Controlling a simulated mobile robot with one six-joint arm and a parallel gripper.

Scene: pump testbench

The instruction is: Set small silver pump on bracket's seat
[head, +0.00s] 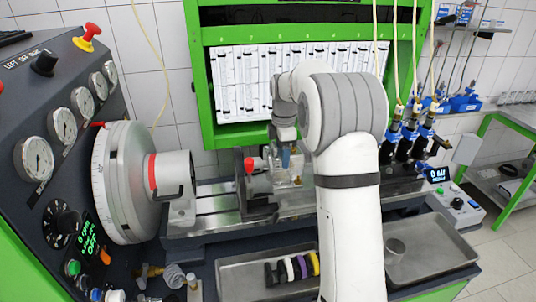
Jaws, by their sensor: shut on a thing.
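My gripper (288,150) points down over the middle of the bench rail, partly hidden by my own white arm. It is shut on a small silver body, the pump (294,172), just below the fingers. The bracket (254,189), a dark metal block with a red knob, stands on the rail just left of and below the pump. The seat is hard to make out. The picture is too small to tell whether the pump touches the bracket.
A large graduated drive wheel (127,183) and gauge panel stand at the left. Blue-bodied injectors (412,140) hang at the right. The rail left of the bracket is clear.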

